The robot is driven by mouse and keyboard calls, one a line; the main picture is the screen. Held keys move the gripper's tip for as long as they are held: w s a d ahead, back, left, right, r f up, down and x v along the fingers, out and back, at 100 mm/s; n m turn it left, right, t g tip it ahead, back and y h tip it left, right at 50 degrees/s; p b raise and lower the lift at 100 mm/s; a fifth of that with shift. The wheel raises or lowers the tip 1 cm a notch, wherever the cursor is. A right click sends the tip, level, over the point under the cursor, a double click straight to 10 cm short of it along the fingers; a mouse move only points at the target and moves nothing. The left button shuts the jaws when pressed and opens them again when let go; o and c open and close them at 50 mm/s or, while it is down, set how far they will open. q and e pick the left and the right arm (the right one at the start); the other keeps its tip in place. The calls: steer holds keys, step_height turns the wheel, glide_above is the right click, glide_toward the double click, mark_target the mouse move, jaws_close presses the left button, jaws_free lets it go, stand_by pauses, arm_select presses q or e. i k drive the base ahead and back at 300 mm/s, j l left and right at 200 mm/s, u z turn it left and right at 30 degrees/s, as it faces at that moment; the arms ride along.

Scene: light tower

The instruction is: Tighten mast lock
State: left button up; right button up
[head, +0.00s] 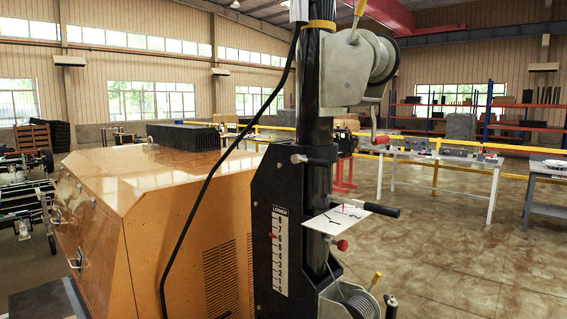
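A black mast (313,100) stands upright beside an orange cabinet (150,200). A black bracket (262,225) with a numbered white scale (280,250) holds its lower part. A dark T-shaped handle with a grey end (312,160) sticks out across the mast above the bracket. A red knob (342,245) shows lower down, below a white plate (338,217) with a black grip (382,209) at its right. I cannot tell which of these is the mast lock, or how tight it is. Neither of my grippers is in view.
A second winch (350,303) is at the bottom. A black cable (222,150) hangs left of the mast. Open floor (450,250) lies to the right, with tables (440,160) behind.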

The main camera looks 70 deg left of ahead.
mark_target(296, 158)
steer(key=u, duration=2.05)
